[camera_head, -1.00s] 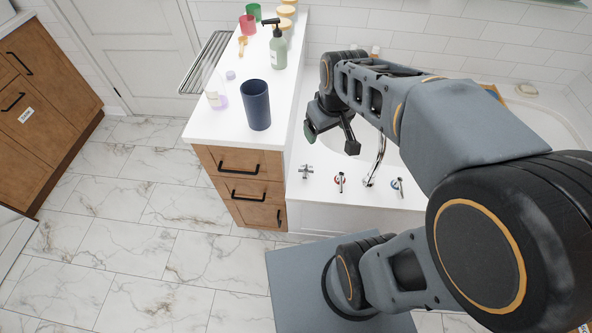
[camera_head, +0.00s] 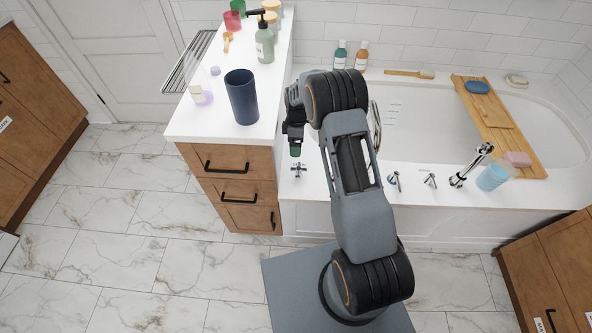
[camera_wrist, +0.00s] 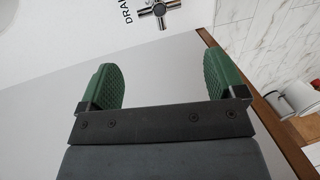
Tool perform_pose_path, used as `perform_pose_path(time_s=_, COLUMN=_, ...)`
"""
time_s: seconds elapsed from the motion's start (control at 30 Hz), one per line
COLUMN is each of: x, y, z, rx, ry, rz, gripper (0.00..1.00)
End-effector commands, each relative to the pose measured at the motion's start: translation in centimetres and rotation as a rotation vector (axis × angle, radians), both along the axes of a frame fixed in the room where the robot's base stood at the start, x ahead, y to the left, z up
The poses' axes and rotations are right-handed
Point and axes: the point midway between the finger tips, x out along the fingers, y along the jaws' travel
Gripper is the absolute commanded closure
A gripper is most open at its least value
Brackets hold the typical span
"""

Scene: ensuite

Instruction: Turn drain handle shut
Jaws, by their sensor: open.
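The drain handle (camera_head: 298,169) is a small chrome cross handle on the white tub deck, close to the wooden cabinet's right side. It also shows in the wrist view (camera_wrist: 159,8) at the top edge, partly cut off, beside printed black letters reading "DRA". My gripper (camera_head: 295,146) is above the handle in the head view, and only part of its green fingertips shows there. In the wrist view my gripper (camera_wrist: 162,82) has its two green pads wide apart with nothing between them. The handle lies beyond the pads, apart from them.
The wooden cabinet (camera_head: 232,190) stands close on the left, with a dark blue cup (camera_head: 242,97) near its top's edge. The floor at left is clear.

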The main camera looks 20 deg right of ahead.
Motion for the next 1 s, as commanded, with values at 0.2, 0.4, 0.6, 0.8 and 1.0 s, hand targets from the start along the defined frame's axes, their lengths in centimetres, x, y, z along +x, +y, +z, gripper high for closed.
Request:
perform_pose_path(time_s=0.2, x=-0.8, y=0.2, z=-3.8, rx=0.001, ry=0.007, rz=0.002, gripper=0.11)
perform_pose_path(time_s=0.4, x=-1.5, y=0.4, z=-7.5, rx=0.0, ry=0.004, rz=0.001, gripper=0.11)
perform_pose_path(time_s=0.6, x=-2.1, y=0.6, z=-10.5, rx=-0.001, ry=0.003, rz=0.001, gripper=0.11)
perform_pose_path(time_s=0.8, x=-2.3, y=0.7, z=-12.2, rx=0.0, ry=0.001, rz=0.001, gripper=0.11)
perform_pose_path(time_s=1.0, x=-2.4, y=0.8, z=-12.8, rx=-0.001, ry=0.0, rz=0.001, gripper=0.11)
